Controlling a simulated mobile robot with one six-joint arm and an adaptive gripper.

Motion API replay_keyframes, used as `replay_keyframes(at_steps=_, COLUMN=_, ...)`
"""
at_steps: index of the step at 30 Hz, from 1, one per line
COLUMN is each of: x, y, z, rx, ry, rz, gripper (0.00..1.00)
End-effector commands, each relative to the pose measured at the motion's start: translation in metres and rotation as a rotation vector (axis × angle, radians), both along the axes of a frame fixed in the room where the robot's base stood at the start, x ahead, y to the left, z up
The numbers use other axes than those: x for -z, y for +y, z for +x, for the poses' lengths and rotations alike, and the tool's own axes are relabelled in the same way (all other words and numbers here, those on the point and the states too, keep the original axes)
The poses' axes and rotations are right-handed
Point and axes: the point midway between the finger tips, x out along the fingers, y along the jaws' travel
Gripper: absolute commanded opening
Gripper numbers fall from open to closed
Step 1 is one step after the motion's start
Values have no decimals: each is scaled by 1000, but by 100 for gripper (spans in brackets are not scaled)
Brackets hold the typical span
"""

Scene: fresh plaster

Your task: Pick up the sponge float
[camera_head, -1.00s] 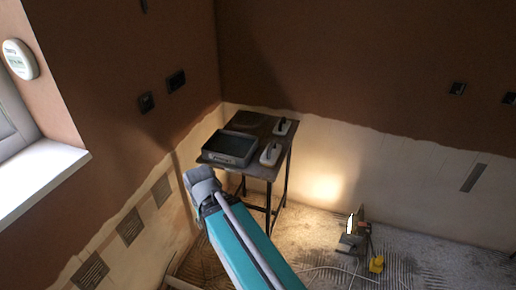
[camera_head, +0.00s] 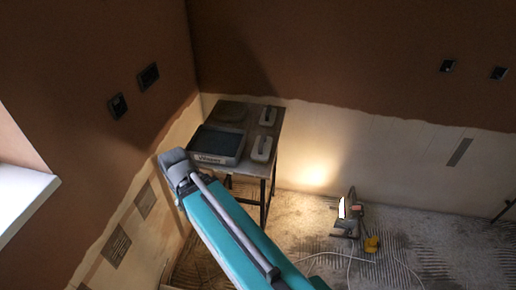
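Two float-like tools with pale handles lie on a small dark table (camera_head: 257,183) in the corner. One float (camera_head: 262,148) is at the near right of the tabletop, and the other float (camera_head: 267,115) is behind it at the far right. I cannot tell which of them is the sponge float. My teal arm rises from the bottom of the view to a grey joint, left of the table in the picture. My gripper is not in view.
A dark tray (camera_head: 217,159) with a pale label sits left of the near float. A dark flat piece (camera_head: 231,111) lies behind it. A lit work lamp (camera_head: 347,214) and a yellow item (camera_head: 371,244) stand on the floor to the right, with a cable nearby. Walls close the corner.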

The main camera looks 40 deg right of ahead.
Motion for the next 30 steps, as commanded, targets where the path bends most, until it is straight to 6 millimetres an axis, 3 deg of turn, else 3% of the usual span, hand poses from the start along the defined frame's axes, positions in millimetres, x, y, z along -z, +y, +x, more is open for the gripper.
replay_keyframes(at_steps=4, x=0, y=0, z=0, rx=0, ry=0, rz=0, gripper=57)
replay_keyframes(at_steps=7, x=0, y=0, z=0, rx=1, ry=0, rz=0, gripper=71)
replay_keyframes(at_steps=11, x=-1, y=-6, z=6, rx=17, ry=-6, rz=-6, gripper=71)
replay_keyframes(at_steps=17, x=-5, y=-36, z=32, rx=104, ry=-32, rz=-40, gripper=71)
replay_keyframes(at_steps=23, x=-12, y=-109, z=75, rx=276, ry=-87, rz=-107, gripper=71)
replay_keyframes(at_steps=30, x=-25, y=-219, z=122, rx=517, ry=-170, rz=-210, gripper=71)
